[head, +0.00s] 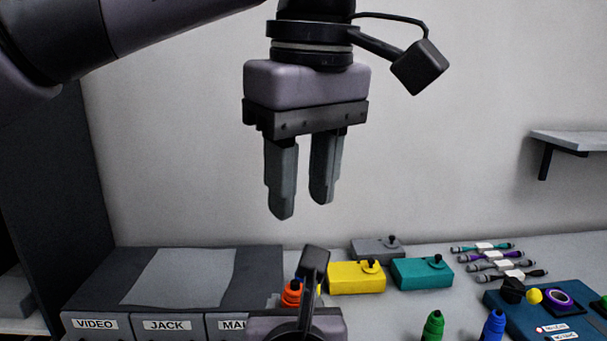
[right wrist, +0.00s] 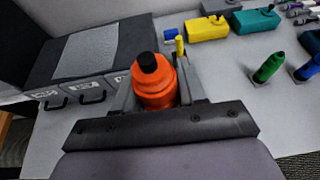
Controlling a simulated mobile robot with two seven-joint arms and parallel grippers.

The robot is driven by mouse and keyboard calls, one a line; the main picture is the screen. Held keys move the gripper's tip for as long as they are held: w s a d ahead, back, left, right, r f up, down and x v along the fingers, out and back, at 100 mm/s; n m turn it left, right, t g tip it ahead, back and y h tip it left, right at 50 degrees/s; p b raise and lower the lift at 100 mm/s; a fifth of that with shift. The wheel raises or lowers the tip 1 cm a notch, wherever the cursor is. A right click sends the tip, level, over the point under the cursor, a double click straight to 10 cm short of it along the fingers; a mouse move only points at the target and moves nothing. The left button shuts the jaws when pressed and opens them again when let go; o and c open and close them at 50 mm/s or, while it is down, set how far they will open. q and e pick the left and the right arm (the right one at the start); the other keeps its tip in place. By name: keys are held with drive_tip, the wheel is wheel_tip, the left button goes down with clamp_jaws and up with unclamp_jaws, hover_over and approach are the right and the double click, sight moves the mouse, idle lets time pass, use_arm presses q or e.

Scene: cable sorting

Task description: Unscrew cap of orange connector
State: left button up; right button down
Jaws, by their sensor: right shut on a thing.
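The orange connector (right wrist: 158,90), a ribbed orange body with a black tip, is between the fingers of my right gripper (right wrist: 157,84), which is shut on it. In the head view the orange connector (head: 291,294) shows low in the middle, mostly hidden behind my right gripper (head: 298,310). I cannot tell where its cap joins the body. My left gripper (head: 301,210) hangs high above it, fingers pointing down, apart and empty.
A dark drawer unit (head: 260,262) labelled VIDEO and JACK stands left. Yellow (head: 356,279), teal (head: 422,273) and grey (head: 377,247) boxes stand behind. Green (head: 433,325) and blue (head: 493,325) connectors stand right, near cables (head: 488,247) and a blue board (head: 505,304).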

sight(294, 283)
use_arm(q)
drive_tip(key=shift+m, duration=0.9)
drive_tip(key=f, duration=0.3)
drive_tip(key=w+f, duration=0.1)
drive_tip(key=f, duration=0.7)
drive_tip(key=shift+w+a+f, duration=0.2)
drive_tip(key=shift+a, duration=0.2)
clamp_jaws()
drive_tip(key=shift+o, duration=0.8)
unclamp_jaws()
